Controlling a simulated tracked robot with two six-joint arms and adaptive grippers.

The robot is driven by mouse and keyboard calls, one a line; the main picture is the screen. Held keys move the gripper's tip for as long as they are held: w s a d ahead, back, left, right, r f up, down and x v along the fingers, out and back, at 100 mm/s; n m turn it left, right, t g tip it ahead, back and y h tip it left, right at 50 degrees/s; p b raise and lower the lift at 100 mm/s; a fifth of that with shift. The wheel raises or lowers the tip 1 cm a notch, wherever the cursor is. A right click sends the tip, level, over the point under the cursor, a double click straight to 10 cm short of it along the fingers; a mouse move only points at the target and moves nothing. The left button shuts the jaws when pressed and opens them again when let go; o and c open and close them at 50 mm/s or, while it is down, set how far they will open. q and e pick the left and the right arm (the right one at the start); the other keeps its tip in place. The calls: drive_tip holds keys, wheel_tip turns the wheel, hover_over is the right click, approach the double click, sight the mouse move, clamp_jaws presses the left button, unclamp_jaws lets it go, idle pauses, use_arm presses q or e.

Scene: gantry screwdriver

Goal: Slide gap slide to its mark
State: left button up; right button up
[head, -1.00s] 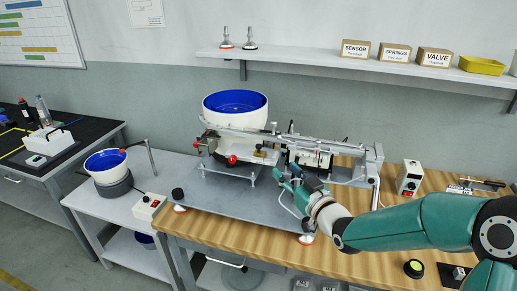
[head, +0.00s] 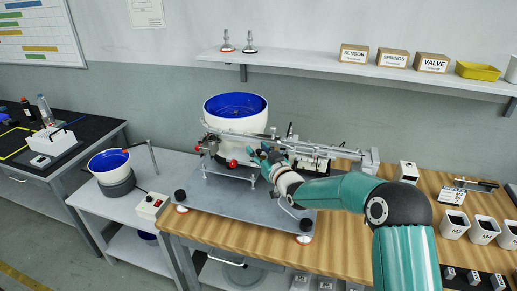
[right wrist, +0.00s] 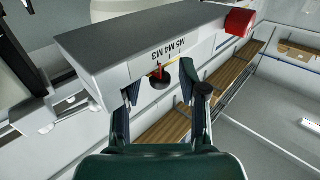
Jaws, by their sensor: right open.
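In the right wrist view a black round knob (right wrist: 160,81) with a thin red pointer (right wrist: 159,69) sits on the side of a grey-topped block (right wrist: 140,35). I take the knob to be the gap slide. A white scale strip (right wrist: 168,52) marked M5, M4 and M3 runs beside it; I cannot tell exactly which mark the pointer meets. My right gripper (right wrist: 160,88) is open, one finger on each side of the knob, with no clear contact. In the head view my right gripper (head: 262,157) is at the front of the feeder machine, hiding the slide. My left gripper is out of view.
A white bowl with blue inside (head: 236,106) stands behind the gripper. A red knob (right wrist: 239,22) sticks out from the block's end. A grey base plate (head: 235,203) lies on the wooden bench (head: 222,238). Grey cups (head: 484,231) stand at the right.

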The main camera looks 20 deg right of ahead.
clamp_jaws()
idle(0.3)
drive_tip(key=b, duration=0.3)
drive_tip(key=shift+w+a+f, duration=0.2)
drive_tip(key=shift+w+a, duration=0.05)
drive_tip(key=shift+a, duration=0.15)
drive_tip(key=shift+w+r, duration=0.1)
drive_tip(key=shift+r, duration=0.05)
unclamp_jaws()
